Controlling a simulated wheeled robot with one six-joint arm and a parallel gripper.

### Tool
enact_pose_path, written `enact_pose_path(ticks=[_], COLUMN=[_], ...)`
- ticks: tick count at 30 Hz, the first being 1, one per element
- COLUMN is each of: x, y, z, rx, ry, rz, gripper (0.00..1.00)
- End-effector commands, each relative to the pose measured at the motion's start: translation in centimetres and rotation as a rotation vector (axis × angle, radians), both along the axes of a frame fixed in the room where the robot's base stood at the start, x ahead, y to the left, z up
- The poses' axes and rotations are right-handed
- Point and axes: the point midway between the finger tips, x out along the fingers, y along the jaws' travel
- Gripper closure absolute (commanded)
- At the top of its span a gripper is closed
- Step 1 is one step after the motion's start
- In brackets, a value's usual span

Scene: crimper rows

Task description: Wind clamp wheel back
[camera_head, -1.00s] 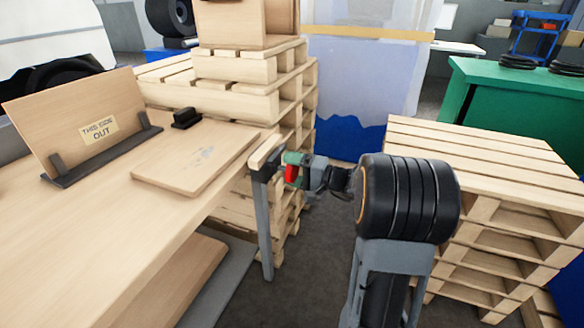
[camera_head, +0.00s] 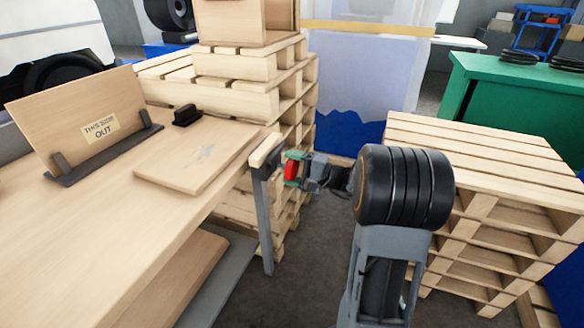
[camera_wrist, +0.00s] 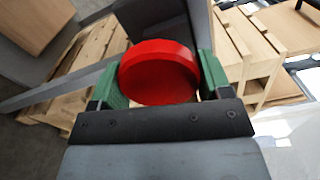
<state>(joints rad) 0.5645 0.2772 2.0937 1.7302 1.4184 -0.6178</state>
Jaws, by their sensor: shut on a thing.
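The clamp wheel is a round red disc (camera_wrist: 159,72), face-on in the wrist view. It shows small and red in the head view (camera_head: 291,170), at the end of the workbench (camera_head: 185,225). My gripper (camera_wrist: 160,80) is shut on it, with a green finger on each side of the rim. In the head view my gripper (camera_head: 293,167) reaches in from the right. The clamp (camera_head: 264,158) has a dark body and a pale wooden jaw at the bench corner. The wheel hides its own shaft.
A board (camera_head: 195,158) lies flat on the bench near the clamp. A sign board (camera_head: 75,112) leans in a dark stand. Stacked pallets (camera_head: 245,100) rise close behind the clamp. Another pallet stack (camera_head: 480,150) stands right of my arm. Grey floor lies between.

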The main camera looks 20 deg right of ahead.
Motion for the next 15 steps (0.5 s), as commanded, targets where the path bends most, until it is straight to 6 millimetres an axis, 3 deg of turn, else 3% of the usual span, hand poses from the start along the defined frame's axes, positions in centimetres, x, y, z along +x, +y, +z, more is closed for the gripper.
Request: enact_pose_path(ticks=[3, 4, 6, 11, 15], x=[-0.05, -0.05, -0.05, -0.02, -0.01], y=[0.05, 0.05, 0.05, 0.02, 0.01], z=[-0.13, -0.13, -0.12, -0.07, -0.05], rx=[0.0, 0.0, 0.0, -0.001, -0.001], ry=[0.003, 0.003, 0.001, 0.001, 0.001], rz=[0.002, 0.002, 0.002, 0.001, 0.0], gripper=[0.52, 0.27, 0.2, 0.05, 0.03])
